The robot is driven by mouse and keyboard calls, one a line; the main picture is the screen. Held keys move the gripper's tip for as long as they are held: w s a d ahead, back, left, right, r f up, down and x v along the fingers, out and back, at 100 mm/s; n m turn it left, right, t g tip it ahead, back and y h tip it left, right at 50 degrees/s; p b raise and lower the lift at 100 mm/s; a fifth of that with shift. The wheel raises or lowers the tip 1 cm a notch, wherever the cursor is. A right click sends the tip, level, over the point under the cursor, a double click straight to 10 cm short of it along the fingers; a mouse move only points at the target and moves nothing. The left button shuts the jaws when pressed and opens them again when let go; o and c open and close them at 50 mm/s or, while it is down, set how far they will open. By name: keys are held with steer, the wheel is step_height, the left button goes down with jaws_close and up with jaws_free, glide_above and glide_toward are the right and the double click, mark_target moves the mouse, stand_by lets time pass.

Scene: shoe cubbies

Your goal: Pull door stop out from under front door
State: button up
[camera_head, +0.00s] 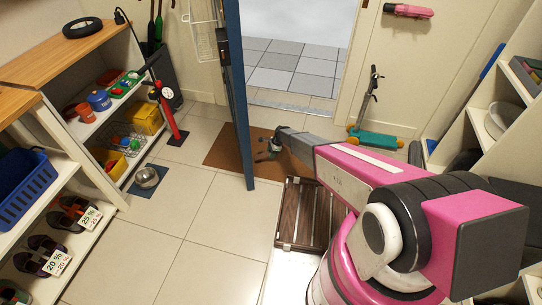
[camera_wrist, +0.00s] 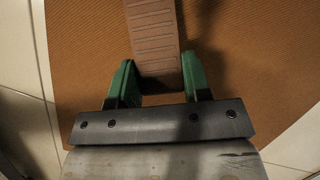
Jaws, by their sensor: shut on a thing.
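The front door (camera_head: 238,100) stands open, seen nearly edge-on as a tall blue panel in the head view. My gripper (camera_head: 268,152) is low by the door's right side, over the brown doormat (camera_head: 222,146). In the wrist view my gripper (camera_wrist: 158,64) has its green fingers on both sides of the door stop (camera_wrist: 153,28), shut on it. The door stop is a long brown piece with ridges across its top. Its far end runs out of the top of the wrist view, so its contact with the door cannot be told. In the head view the door stop cannot be made out.
A slatted wooden bench (camera_head: 302,215) stands below my arm. A teal scooter (camera_head: 374,137) is by the right wall. Shoe shelves (camera_head: 75,140) line the left side, with a metal bowl (camera_head: 147,177) on a mat.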

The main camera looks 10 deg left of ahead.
steer(key=shift+r, duration=2.2)
